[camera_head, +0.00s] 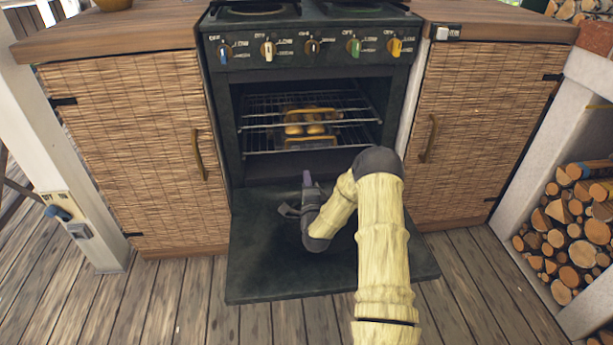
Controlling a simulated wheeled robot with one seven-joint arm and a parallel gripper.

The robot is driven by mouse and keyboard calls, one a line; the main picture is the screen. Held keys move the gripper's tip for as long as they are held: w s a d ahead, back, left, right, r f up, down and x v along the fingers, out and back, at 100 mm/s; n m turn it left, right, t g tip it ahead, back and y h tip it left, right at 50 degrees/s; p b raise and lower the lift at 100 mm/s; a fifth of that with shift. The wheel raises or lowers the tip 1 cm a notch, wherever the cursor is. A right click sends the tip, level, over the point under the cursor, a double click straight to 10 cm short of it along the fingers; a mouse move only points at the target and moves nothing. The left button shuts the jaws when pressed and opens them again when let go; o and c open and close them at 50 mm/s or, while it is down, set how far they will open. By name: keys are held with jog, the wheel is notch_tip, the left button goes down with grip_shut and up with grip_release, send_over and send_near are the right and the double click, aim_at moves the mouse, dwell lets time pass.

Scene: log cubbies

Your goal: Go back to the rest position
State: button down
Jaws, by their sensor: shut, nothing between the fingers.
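My gripper (307,180) is at the end of my arm, over the open oven door (260,275) and in front of the oven opening. It looks small and dark, with a purplish tip pointing toward the oven, and it holds nothing. Its fingers are too small to make out clearly. My pale yellow arm comes up from the bottom right of the middle and bends left to it. The oven (232,125) is dark green-black. Inside it, a tray (306,143) with several golden-brown pieces rests on a wire rack (262,125), apart from my gripper.
Wicker-fronted cabinets stand left (130,150) and right (480,130) of the oven, with handles sticking out. A row of coloured knobs (312,47) runs above the opening. A white post (60,150) is at the left, stacked logs (570,235) at the right. Plank floor lies clear at the left front.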

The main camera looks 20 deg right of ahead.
jog(key=shift+a, duration=0.1)
jog(key=shift+f, duration=0.1)
jog(key=s+a+r+n+g+y+p, duration=0.5)
jog(key=a+r+n+g+p, duration=0.15)
jog(key=a+r+n, duration=0.45)
jog(key=s+a+r+n+g+p, duration=0.1)
jog(key=s+r+n+g+p, duration=0.3)
jog(key=s, duration=1.1)
jog(key=s+a+r+n+g+p, duration=0.15)
jog(key=s+r+n+g, duration=0.5)
jog(key=s, duration=0.85)
jog(key=w+p+v, duration=0.2)
jog(key=p+v, duration=1)
jog(key=w+r+p+v, duration=0.1)
jog(key=w+p+v, duration=0.2)
jog(key=p+v, duration=0.9)
jog(key=w+r+p+v, duration=0.1)
jog(key=w+p+v, duration=0.2)
jog(key=p+v, duration=0.9)
jog(key=shift+w+a+m+p, duration=0.2)
jog(key=shift+w+m+p, duration=0.2)
jog(key=shift+p, duration=0.6)
